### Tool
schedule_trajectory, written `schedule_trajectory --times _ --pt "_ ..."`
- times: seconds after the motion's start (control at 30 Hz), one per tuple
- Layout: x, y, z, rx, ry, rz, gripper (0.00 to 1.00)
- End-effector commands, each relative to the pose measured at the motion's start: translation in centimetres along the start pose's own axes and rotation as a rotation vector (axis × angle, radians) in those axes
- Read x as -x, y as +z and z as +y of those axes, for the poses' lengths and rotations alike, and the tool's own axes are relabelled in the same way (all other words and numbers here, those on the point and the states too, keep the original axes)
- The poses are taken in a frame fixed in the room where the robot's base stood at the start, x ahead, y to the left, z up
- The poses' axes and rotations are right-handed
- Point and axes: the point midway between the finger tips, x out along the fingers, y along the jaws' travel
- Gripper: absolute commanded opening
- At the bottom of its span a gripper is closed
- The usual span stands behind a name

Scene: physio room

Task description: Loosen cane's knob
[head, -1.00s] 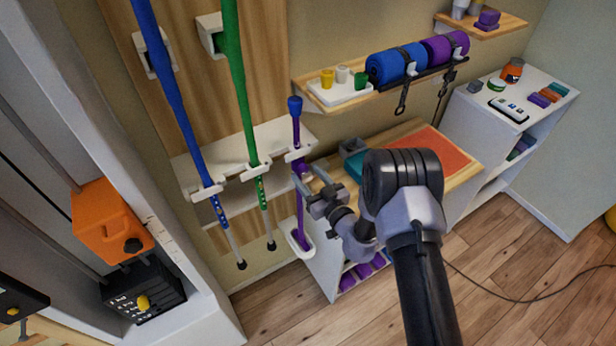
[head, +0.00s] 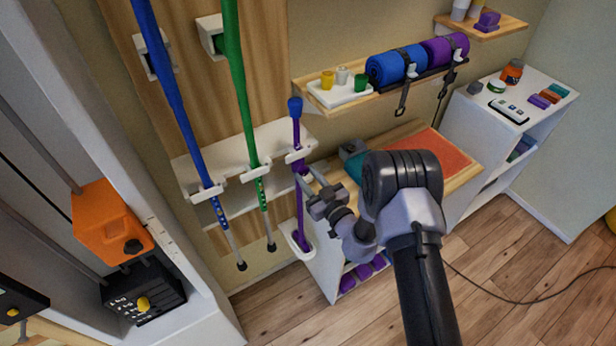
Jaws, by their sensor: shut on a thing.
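The purple cane (head: 298,222) stands upright at the wall rack in the head view, with a blue top (head: 295,106) and its foot in a white holder (head: 297,243). A white clip holds its upper shaft. My gripper (head: 307,181) is at the cane's mid shaft, just below that clip, coming in from the right. It is shut at the shaft where the knob sits; the knob itself is hidden by the fingers.
A blue pole (head: 178,105) and a green pole (head: 237,85) hang left of the cane. A wooden shelf with rolled mats (head: 398,65) is above right. A wooden-topped cabinet (head: 462,177) stands close behind my arm. The floor at the lower right is clear apart from a cable.

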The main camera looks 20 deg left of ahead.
Motion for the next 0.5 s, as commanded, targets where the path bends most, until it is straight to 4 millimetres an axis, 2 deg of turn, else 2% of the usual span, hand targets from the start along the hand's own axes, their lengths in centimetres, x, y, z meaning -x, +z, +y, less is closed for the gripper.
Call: schedule_trajectory --times 0.5 --pt "0.01 0.03 0.08 0.461 0.000 0.000 0.00"
